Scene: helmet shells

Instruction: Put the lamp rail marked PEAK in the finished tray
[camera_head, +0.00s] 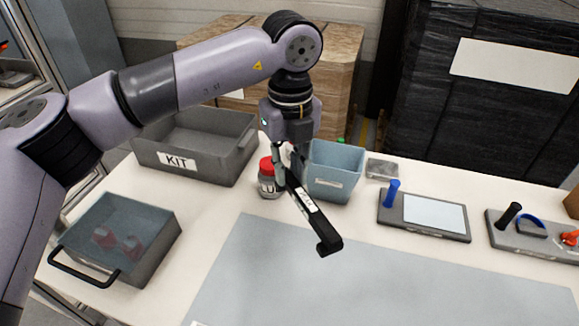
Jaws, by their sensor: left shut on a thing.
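My left gripper (286,178) hangs over the back middle of the table and is shut on a black bar (322,231), which I take for the lamp rail. The bar hangs tilted, its lower right end hooked, above the back edge of the grey mat. A white label lies along it, but its print is too small to read. I cannot make out which container is the finished tray. My right gripper is not in view.
A grey bin marked KIT (232,176) stands at the back left. A handled blue-grey tray (163,251) holds reddish pieces at the front left. A red-lidded jar (269,186) and a labelled blue-grey bin (337,158) stand behind the bar. Boards (456,238) lie right. The mat (370,295) is clear.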

